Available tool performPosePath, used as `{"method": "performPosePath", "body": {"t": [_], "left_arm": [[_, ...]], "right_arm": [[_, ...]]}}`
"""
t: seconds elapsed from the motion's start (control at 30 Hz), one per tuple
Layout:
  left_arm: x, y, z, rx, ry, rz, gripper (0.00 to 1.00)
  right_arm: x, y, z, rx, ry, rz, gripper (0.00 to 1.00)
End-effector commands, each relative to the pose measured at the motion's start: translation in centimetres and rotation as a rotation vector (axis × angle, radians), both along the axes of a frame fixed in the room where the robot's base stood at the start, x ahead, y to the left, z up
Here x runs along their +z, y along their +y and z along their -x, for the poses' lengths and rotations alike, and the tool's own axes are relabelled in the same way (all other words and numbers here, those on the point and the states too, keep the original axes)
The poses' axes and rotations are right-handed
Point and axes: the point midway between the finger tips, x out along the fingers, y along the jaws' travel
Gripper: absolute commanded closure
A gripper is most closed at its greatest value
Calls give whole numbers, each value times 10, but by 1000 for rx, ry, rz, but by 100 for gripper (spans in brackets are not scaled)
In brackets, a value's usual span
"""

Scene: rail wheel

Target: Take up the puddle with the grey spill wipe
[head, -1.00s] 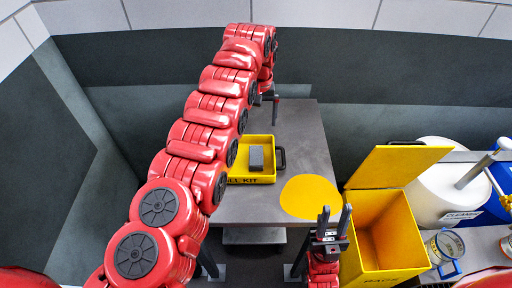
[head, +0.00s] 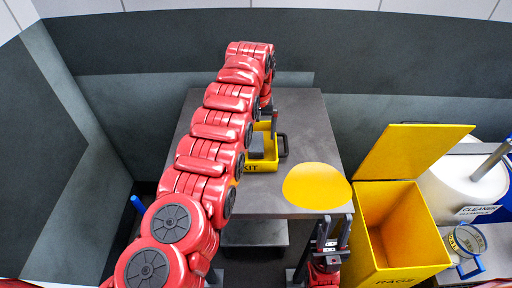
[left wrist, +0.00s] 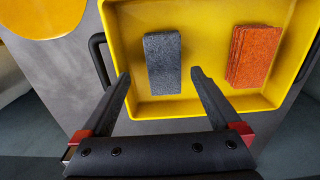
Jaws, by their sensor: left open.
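The grey spill wipe (head: 257,146) lies in the yellow spill kit tray (head: 264,166); in the left wrist view the wipe (left wrist: 163,66) is a dark speckled block left of an orange one. The yellow puddle (head: 316,187) is a flat round patch near the table's front right edge; part of it shows in the left wrist view (left wrist: 40,14). My left gripper (head: 268,128) is open and empty over the tray. In the left wrist view its fingers (left wrist: 160,76) point at the wipe's near end, one to each side. My right gripper (head: 332,228) is open and empty before the table's front edge.
An orange block (left wrist: 254,56) lies in the tray beside the wipe. The tray has a dark handle (head: 284,146). An open yellow rags bin (head: 398,230) stands right of the table (head: 312,125).

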Motion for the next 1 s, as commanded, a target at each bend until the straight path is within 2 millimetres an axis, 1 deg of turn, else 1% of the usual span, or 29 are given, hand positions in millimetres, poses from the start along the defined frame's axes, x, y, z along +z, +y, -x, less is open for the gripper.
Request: {"method": "performPosePath", "body": {"t": [0.07, 0.1, 0.17, 0.2, 0.3, 0.5, 0.57, 0.6, 0.97, 1.0], "left_arm": [[-6, 2, 1, -1, 1, -3, 3], [-11, 4, 1, 1, 3, -3, 3], [-22, 7, 1, 0, 4, -4, 3], [-30, 7, 0, 0, 3, -3, 3], [-41, 6, 0, 0, 2, -2, 3], [-43, 6, 0, 0, 0, -1, 3], [-43, 6, 0, 0, 0, -1, 12], [-43, 6, 0, 0, 0, -1, 19], [-43, 6, 0, 0, 0, -1, 84], [-43, 6, 0, 0, 0, -1, 91]], "right_arm": [[6, 0, 0, 0, 0, 0, 63], [12, 0, 0, 0, 0, 0, 63], [17, 0, 0, 0, 0, 0, 63], [17, 0, 0, 0, 0, 0, 63], [18, 0, 0, 0, 0, 0, 63], [17, 0, 0, 0, 0, 0, 63], [17, 0, 0, 0, 0, 0, 63], [17, 0, 0, 0, 0, 0, 63], [17, 0, 0, 0, 0, 0, 63], [17, 0, 0, 0, 0, 0, 63]]}}
